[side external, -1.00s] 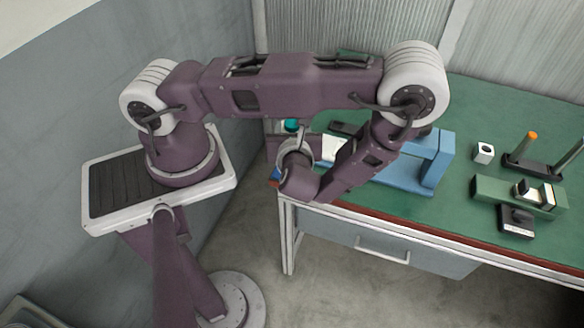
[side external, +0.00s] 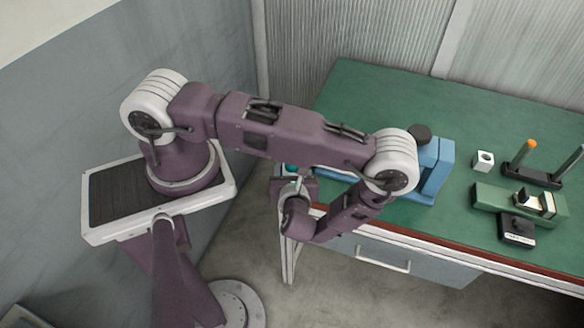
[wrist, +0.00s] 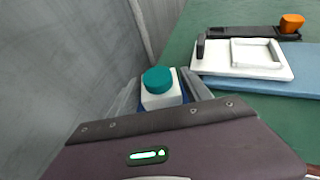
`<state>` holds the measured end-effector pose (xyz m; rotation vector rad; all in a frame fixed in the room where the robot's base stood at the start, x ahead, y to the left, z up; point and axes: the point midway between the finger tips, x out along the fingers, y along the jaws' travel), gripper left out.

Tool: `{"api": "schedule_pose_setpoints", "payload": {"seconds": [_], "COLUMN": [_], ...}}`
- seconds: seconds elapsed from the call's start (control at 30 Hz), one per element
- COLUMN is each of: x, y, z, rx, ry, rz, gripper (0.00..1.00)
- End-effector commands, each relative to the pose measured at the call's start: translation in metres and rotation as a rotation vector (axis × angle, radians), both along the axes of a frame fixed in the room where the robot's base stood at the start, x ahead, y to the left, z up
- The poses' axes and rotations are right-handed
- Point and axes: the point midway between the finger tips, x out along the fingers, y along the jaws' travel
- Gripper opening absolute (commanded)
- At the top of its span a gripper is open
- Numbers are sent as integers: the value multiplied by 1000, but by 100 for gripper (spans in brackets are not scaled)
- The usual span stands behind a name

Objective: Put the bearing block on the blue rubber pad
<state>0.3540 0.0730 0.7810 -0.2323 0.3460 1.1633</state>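In the wrist view, a white block with a round teal top (wrist: 158,84) sits between the fingers of my gripper (wrist: 161,98), with a little blue showing at its sides. The gripper looks shut on it. In the side view, the gripper (side external: 292,178) is largely hidden by my wrist at the table's left end, with a bit of teal showing. A separate white cube with a dark hole (side external: 484,161) stands on the green table. I cannot tell for sure which is the bearing block. No blue pad can be clearly made out; a flat blue plate (wrist: 262,87) shows in the wrist view.
A blue stand with a dark knob (side external: 436,166) is near my forearm. A black base with orange-tipped post (side external: 530,172), a green-based device (side external: 490,197) and a black block (side external: 516,231) stand right. A white frame (wrist: 242,60) lies on the blue plate. The back table is clear.

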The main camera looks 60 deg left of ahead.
Motion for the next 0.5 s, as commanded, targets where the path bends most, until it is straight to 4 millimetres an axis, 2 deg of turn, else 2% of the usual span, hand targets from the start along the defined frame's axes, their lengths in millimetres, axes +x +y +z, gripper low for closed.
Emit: {"api": "schedule_pose_setpoints", "payload": {"seconds": [0.37, 0.5], "x": [0, -9], "y": [-1, -25], "z": [3, 13], "rx": [0, -2], "ry": [0, -1], "rz": [0, -5], "gripper": [67, 67]}}
